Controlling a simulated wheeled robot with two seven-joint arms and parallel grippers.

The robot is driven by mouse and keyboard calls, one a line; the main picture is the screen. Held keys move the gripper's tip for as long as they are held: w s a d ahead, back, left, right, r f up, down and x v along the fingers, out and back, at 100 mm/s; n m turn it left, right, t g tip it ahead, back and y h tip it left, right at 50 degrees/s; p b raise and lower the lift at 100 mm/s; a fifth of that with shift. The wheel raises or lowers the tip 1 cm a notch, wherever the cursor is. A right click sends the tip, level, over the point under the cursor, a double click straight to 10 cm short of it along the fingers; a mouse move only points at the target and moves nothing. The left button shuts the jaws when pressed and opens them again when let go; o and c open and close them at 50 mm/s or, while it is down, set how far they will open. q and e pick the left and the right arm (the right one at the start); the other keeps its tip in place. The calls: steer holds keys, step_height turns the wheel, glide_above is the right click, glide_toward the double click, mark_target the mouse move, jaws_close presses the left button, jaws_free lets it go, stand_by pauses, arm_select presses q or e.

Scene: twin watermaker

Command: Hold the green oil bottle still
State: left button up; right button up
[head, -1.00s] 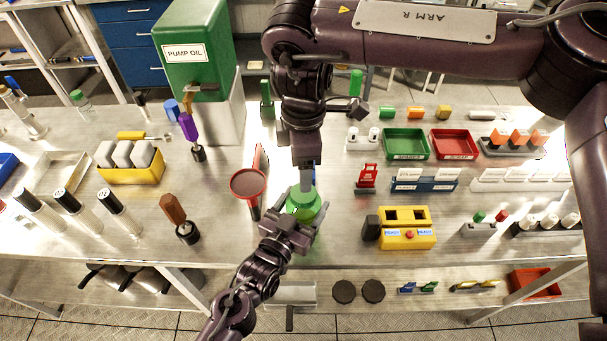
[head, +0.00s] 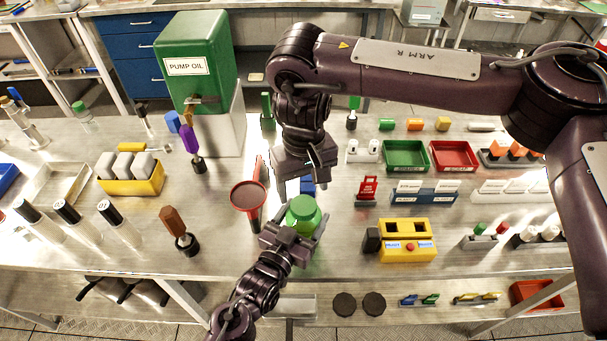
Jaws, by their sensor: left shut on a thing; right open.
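The green oil bottle (head: 304,212) stands upright on the steel bench, near the middle of the head view. My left gripper (head: 302,236) reaches in from the bottom and is shut around the bottle's body, with its fingers at the sides. The bottle's lower part is partly hidden by the gripper. My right gripper (head: 296,180) hangs above and behind the bottle, open. A small blue thing (head: 307,185) shows beneath it; I cannot tell whether they touch.
A red funnel (head: 248,196) stands close to the left of the bottle. The green pump oil tank (head: 198,68) is at the back left. A yellow box (head: 407,252) is to the right. Green (head: 404,156) and red (head: 455,156) trays lie behind.

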mark_target(303, 205)
steer(key=shift+f, duration=2.6)
